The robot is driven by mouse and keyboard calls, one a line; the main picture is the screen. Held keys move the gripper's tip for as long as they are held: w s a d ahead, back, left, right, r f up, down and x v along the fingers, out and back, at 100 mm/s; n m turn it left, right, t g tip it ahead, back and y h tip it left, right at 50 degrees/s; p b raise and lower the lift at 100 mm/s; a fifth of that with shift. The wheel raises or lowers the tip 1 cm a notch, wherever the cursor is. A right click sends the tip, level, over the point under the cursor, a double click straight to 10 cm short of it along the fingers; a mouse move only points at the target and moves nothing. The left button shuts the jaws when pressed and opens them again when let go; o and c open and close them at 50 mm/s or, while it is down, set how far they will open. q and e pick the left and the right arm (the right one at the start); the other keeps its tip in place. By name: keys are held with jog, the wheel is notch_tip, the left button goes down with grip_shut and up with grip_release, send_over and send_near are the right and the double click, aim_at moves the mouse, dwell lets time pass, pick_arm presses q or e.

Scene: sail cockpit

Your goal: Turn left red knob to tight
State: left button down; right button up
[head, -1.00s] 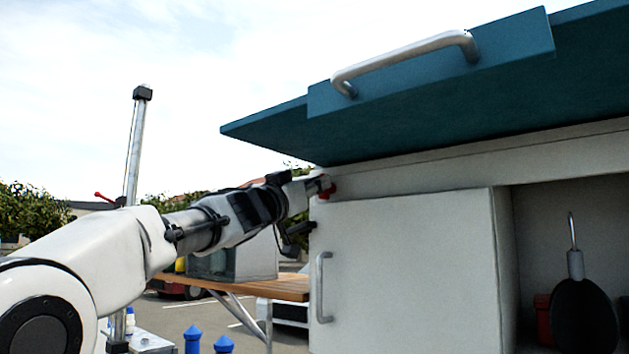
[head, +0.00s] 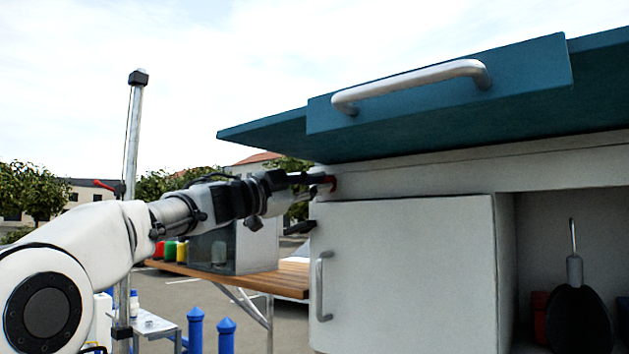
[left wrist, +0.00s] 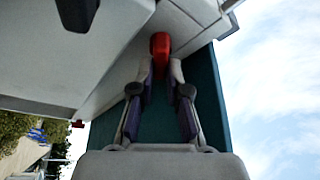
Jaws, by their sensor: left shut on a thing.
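The red knob (head: 332,183) is at the upper left corner of the white cabinet front, just under the teal lid. It is small and partly covered by my gripper in the head view. My left gripper (head: 318,181) reaches it from the left and is shut on it. In the left wrist view, the two fingers (left wrist: 160,72) sit on either side of the lower part of the red knob (left wrist: 160,44). How far the knob is turned cannot be told. My right gripper is not in view.
The raised teal lid (head: 440,105) with its metal handle (head: 410,85) overhangs the cabinet. The closed white door (head: 405,270) is below the knob. A wooden table (head: 270,284) with a glass box stands behind my arm. A dark pan (head: 578,310) hangs in the open compartment.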

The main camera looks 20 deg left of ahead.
pick_arm(q)
jog(key=shift+w+a+r+m+g+y, duration=0.15)
jog(key=shift+m+g, duration=0.25)
jog(key=shift+m, duration=0.8)
jog(key=shift+s+d+r+m+g+y, duration=0.1)
jog(key=shift+m+g, duration=0.3)
jog(key=shift+m, duration=0.8)
jog(key=shift+w+a+r+m+g+y, duration=0.15)
jog(key=shift+m+g, duration=0.25)
jog(key=shift+m, duration=0.8)
jog(key=shift+s, duration=0.15)
jog(key=c, duration=1.5)
grip_release()
jog(key=o, duration=0.3)
jog(key=shift+w+d+f, duration=0.1)
jog(key=shift+w+d, duration=0.05)
jog(key=shift+w, duration=0.05)
jog(key=shift+o, duration=0.2)
jog(key=v, duration=1.1)
jog(key=shift+a, duration=0.3)
jog(key=shift+a+f, duration=0.1)
